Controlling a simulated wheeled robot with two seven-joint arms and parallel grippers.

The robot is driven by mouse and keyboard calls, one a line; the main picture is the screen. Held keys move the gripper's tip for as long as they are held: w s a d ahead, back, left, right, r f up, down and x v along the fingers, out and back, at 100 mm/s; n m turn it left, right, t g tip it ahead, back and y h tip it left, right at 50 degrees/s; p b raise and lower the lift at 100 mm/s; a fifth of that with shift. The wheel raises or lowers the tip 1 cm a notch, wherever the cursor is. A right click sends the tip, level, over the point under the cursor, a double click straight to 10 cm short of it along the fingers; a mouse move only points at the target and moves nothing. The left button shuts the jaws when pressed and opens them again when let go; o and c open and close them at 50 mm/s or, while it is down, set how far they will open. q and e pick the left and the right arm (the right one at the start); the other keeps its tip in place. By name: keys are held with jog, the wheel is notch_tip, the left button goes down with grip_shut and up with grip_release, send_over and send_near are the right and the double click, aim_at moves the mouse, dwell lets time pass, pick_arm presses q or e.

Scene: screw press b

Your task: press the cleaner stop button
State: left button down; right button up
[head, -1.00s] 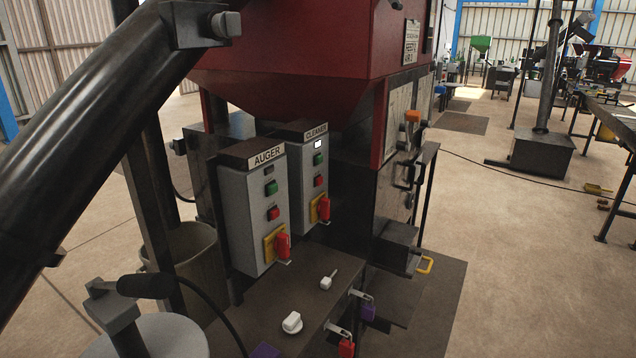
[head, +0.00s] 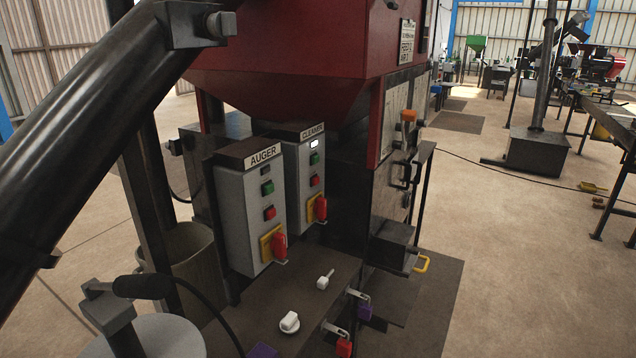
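The cleaner control box (head: 305,190) is a grey upright box with a "CLEANER" label on top, behind and to the right of the auger box. On its face, from the top, are a lit white lamp (head: 314,144), a green button (head: 314,159), the red stop button (head: 314,181) and a red rotary handle (head: 320,208) on a yellow plate. The similar auger control box (head: 252,215) stands nearer, with its own green button (head: 267,188) and red button (head: 270,213). Neither of my grippers is in view.
A dark bench (head: 310,300) below the boxes carries small white parts (head: 289,322). A thick black tube (head: 90,150) crosses the left side. A red hopper (head: 290,60) hangs above the boxes. Open concrete floor (head: 500,260) lies to the right.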

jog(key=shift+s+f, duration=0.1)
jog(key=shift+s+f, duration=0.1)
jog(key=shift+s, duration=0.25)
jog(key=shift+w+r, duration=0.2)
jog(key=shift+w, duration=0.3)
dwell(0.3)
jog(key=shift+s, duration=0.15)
